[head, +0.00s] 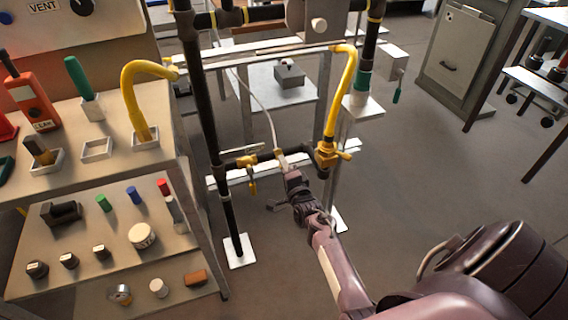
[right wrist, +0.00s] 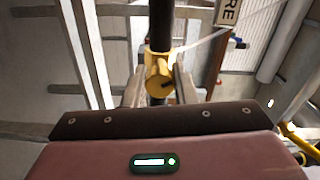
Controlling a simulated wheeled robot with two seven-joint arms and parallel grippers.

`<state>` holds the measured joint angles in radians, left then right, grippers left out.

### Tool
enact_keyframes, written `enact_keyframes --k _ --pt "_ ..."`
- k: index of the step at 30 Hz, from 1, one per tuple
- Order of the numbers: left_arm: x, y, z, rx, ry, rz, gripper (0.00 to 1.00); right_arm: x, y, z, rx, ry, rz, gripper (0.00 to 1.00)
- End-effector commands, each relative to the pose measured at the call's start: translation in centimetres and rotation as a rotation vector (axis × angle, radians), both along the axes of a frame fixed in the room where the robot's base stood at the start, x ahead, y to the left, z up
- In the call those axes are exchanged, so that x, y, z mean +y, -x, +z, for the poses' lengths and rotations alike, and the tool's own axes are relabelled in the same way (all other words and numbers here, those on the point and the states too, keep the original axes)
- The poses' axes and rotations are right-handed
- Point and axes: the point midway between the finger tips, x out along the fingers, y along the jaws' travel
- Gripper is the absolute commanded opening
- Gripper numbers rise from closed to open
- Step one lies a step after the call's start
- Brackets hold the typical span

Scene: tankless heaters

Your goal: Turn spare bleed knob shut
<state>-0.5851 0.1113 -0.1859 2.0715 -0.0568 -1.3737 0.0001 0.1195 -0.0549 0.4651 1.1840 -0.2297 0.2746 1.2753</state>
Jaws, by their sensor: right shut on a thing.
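My right gripper (head: 283,166) reaches in from the lower right to the dark horizontal pipe (head: 265,157) low on the pipe frame. In the right wrist view its two fingers (right wrist: 158,88) stand on both sides of a round yellow knob (right wrist: 159,80) and are shut on it. The knob sits on a yellow fitting on the dark pipe. In the head view the gripper mostly hides this knob. I see no label on it, so I cannot tell how far it is turned. My left gripper is not in view.
A yellow valve (head: 326,155) with a yellow hose is close right of the gripper; another yellow valve (head: 250,163) is close left. A thin pale tube (head: 262,105) runs down to the pipe by the gripper. A cluttered shelf bench (head: 185,160) stands left.

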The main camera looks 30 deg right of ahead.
Motion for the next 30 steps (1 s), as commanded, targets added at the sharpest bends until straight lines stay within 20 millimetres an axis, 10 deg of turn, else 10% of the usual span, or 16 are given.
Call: enact_keyframes --k 30 --pt "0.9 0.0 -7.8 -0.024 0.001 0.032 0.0 0.0 0.0 -0.1 -0.134 -0.564 -0.001 0.02"
